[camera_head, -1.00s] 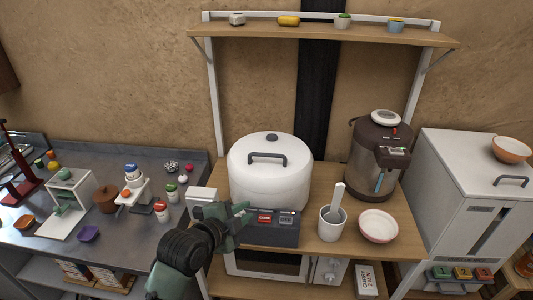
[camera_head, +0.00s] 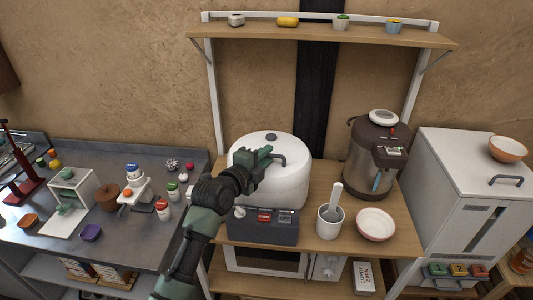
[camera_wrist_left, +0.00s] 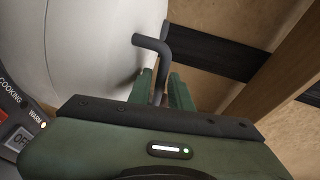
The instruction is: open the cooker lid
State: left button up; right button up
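The cooker is a large white rounded pot (camera_head: 285,187) on a dark base with buttons (camera_head: 265,229), standing on the wooden shelf unit; its lid is down. A dark bar handle (camera_head: 281,158) sits on its front, mostly hidden behind my left gripper (camera_head: 264,155). In the left wrist view the handle (camera_wrist_left: 154,44) runs down between the two green fingers of the left gripper (camera_wrist_left: 162,88). The fingers are apart, with a gap seeming to show beside the bar. The white cooker body (camera_wrist_left: 95,50) fills the left of that view. My right gripper is not in view.
A white cup with a utensil (camera_head: 330,220), a bowl (camera_head: 376,224) and a brown water boiler (camera_head: 373,165) stand right of the cooker. A shelf (camera_head: 320,31) with small items hangs above. A grey counter (camera_head: 60,255) with many small objects is at left.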

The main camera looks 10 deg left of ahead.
pick_arm(q)
jog(key=shift+w+d, duration=0.1)
jog(key=shift+w, duration=0.1)
grip_shut()
jog(key=shift+f, duration=0.15)
dwell(1.2)
